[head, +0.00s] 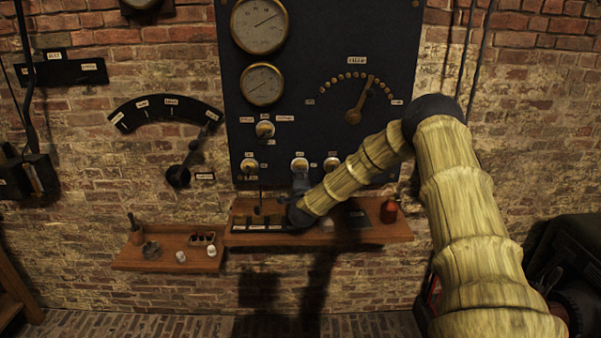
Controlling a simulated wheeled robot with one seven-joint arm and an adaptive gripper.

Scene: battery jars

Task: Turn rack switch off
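A dark panel (325,60) on the brick wall carries several small pale switch knobs. One knob (265,129) sits higher at the left, and a lower row holds a left knob (249,165), a middle knob (300,163) and a right knob (332,163). Their labels are too small to read, so I cannot tell which is the rack switch.
A wooden shelf (390,233) with a red bottle (389,210) and dark items lies below the panel. A lower shelf (150,262) holds small jars. Two gauges are above.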

